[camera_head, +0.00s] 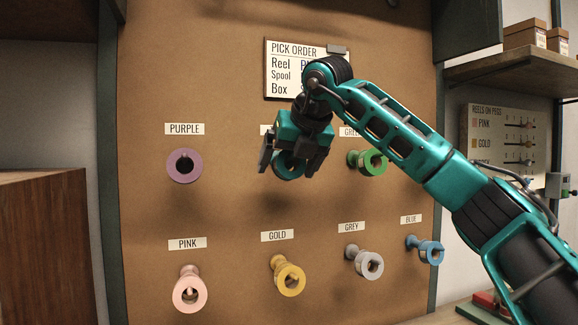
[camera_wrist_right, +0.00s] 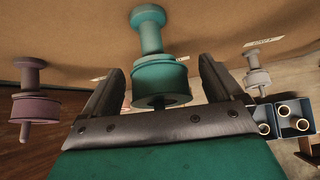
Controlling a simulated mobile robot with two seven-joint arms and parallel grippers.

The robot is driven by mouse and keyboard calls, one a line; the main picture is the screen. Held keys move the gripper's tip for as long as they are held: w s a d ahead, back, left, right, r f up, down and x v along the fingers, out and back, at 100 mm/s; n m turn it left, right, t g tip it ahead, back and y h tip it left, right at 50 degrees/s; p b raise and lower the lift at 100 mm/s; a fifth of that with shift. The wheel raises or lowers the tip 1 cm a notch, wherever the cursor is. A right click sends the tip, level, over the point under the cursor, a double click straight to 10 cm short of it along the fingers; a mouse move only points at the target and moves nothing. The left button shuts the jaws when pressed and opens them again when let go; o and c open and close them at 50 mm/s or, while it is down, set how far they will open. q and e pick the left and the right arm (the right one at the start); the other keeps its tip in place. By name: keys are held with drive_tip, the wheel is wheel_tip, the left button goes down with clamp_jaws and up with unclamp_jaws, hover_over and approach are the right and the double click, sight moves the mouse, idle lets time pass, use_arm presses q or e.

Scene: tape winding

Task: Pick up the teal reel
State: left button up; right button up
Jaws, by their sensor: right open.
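The teal reel (camera_wrist_right: 160,78) hangs on its peg on the brown board. In the wrist view it sits between the two spread fingers of my right gripper, with a gap on each side. In the head view the reel (camera_head: 288,167) is partly hidden behind my right gripper (camera_head: 291,160), which is open and empty. Its label is mostly covered by the gripper. My left gripper is out of view.
A purple reel (camera_head: 184,166) hangs to the left and a green reel (camera_head: 372,162) to the right. Below hang pink (camera_head: 190,294), gold (camera_head: 290,279), grey (camera_head: 369,265) and blue (camera_head: 432,252) reels. A partly covered pick-order sign (camera_head: 284,66) is above.

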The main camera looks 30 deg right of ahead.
drive_tip(key=shift+w, duration=0.1)
drive_tip(key=c, duration=1)
drive_tip(key=shift+c, duration=0.2)
